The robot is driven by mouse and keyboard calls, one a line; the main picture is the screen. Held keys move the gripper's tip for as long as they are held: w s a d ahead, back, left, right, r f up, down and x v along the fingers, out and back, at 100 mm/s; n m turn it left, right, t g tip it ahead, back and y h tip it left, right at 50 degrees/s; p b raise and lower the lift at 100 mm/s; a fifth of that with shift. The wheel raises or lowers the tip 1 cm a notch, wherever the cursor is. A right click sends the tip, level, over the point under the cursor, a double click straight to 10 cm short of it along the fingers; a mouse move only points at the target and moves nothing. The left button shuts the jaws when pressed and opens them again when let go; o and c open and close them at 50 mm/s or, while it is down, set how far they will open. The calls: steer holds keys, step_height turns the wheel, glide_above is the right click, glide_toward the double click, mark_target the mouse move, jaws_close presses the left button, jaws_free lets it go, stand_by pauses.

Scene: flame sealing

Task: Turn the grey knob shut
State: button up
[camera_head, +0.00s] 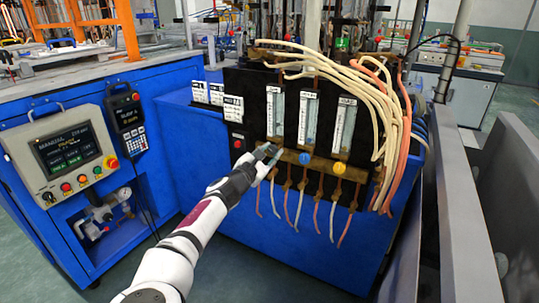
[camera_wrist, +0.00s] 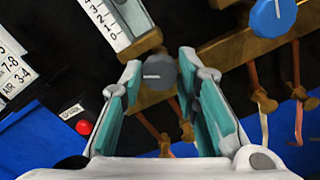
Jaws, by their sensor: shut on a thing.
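The grey knob (camera_wrist: 158,74) sits on a brass valve block in the wrist view, with a pale mark running roughly across its face. My gripper (camera_wrist: 161,68) has its two teal-padded fingers on either side of the knob, shut on it at the tips. In the head view my gripper (camera_head: 268,152) reaches the left end of the brass bar (camera_head: 322,163), and the grey knob is hidden behind it there.
The blue knob (camera_head: 304,158) and the yellow knob (camera_head: 339,168) sit to the right on the same bar, below flow tubes (camera_head: 308,118). Pale and orange hoses (camera_head: 385,100) hang at the right. A red button (camera_wrist: 84,127) lies left of the fingers.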

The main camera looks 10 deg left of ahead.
steer(key=m+b, duration=0.1)
steer(key=m, duration=0.1)
steer(key=m+b, duration=0.1)
steer(key=m, duration=0.2)
steer(key=shift+f+m+b, duration=0.2)
steer(key=shift+m+b, duration=0.1)
steer(key=shift+b, duration=0.1)
steer(key=m+b, duration=0.4)
steer(key=m, duration=0.1)
steer(key=shift+d, duration=0.1)
steer(key=shift+m, duration=0.3)
steer(key=o, duration=1.2)
steer(key=shift+c, duration=0.2)
steer(key=v, duration=0.7)
steer(key=shift+s, duration=0.25)
